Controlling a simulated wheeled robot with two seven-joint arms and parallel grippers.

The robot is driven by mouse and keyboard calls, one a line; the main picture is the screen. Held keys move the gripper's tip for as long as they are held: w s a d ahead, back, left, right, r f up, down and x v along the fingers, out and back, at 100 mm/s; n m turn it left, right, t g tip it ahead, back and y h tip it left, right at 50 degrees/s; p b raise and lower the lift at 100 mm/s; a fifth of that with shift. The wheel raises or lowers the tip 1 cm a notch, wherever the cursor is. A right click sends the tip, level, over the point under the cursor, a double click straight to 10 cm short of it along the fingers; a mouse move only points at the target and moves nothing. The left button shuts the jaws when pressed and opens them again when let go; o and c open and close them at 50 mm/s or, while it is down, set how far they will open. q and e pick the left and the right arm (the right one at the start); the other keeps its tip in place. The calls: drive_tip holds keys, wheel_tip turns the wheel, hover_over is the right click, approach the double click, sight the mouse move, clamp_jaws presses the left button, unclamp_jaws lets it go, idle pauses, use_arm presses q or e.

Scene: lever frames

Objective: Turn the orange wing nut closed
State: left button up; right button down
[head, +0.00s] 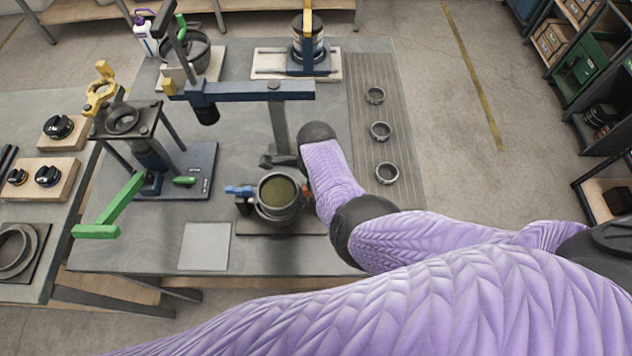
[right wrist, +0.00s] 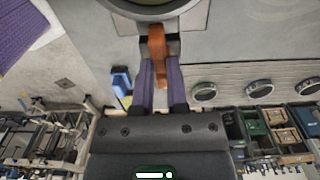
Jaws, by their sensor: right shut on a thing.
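The orange wing nut (right wrist: 157,55) stands between the fingers of my right gripper (right wrist: 160,72) in the right wrist view, just below the rim of a round vessel (right wrist: 150,5). The gripper is shut on it. In the head view a small part of the orange wing nut (head: 307,190) shows at the right side of the grey round vessel (head: 281,206), which holds something olive green. My purple right arm hides most of the nut and the gripper there. My left gripper is in neither view.
A blue wing nut (head: 240,190) sits on the vessel's left side. A post with a dark blue beam (head: 260,90) stands behind it. A green-handled press (head: 118,205) stands left. Several grey rings (head: 387,173) lie on the ribbed strip at right. A pale plate (head: 205,246) lies front left.

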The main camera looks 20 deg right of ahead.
drive_tip(key=shift+m, duration=0.4)
drive_tip(key=c, duration=0.6)
unclamp_jaws()
drive_tip(key=shift+c, duration=0.2)
wheel_tip(320, 180, up, 10)
drive_tip(key=p, duration=0.9)
drive_tip(key=shift+p, duration=0.4)
drive_tip(key=shift+f, duration=0.1)
